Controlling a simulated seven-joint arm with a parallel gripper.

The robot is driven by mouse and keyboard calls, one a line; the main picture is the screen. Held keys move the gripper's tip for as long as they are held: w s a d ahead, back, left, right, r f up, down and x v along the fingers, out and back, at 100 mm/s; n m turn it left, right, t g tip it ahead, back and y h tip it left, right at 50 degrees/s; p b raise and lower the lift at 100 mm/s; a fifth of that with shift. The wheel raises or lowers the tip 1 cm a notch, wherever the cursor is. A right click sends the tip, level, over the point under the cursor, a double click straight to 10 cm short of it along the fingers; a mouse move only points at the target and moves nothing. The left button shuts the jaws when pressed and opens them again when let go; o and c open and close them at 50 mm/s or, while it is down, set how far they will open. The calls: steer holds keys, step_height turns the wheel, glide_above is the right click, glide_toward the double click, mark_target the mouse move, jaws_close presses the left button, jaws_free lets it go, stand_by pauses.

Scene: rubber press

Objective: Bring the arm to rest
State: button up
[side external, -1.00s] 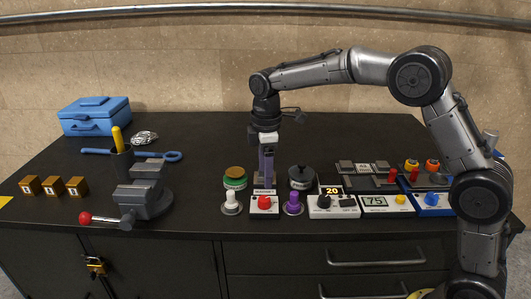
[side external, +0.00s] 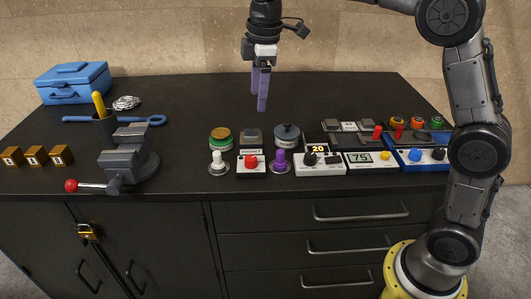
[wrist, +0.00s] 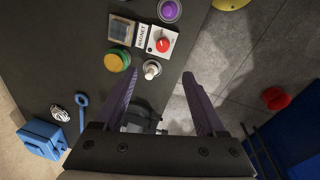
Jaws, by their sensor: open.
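My gripper (side external: 259,105) is open and empty. In the side external view it hangs with its purple fingers pointing down, well above the back part of the black bench top (side external: 190,95). In the wrist view the two fingers (wrist: 165,82) stand wide apart with nothing between their tips. The red button box (side external: 251,162) is below and in front of it, and shows in the wrist view (wrist: 163,44). The green-and-yellow round button (side external: 220,139) and the white knob (side external: 217,163) are to its left.
A purple knob (side external: 280,163), a dark round pot (side external: 287,136) and several control boxes (side external: 371,160) fill the front right. The back of the bench is clear.

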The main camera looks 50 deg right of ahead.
steer(key=s+d+r+m+t, duration=0.1)
steer(key=s+r+m, duration=0.15)
steer(key=s, duration=0.65)
steer(key=s+d+r+m+t, duration=0.1)
steer(key=s+d+r+t, duration=0.15)
steer(key=s, duration=0.55)
steer(key=s+f+m, duration=0.7)
steer(key=s+f, duration=0.3)
steer(key=s, duration=0.2)
steer(key=shift+a+f+m, duration=0.35)
steer(key=shift+t, duration=0.25)
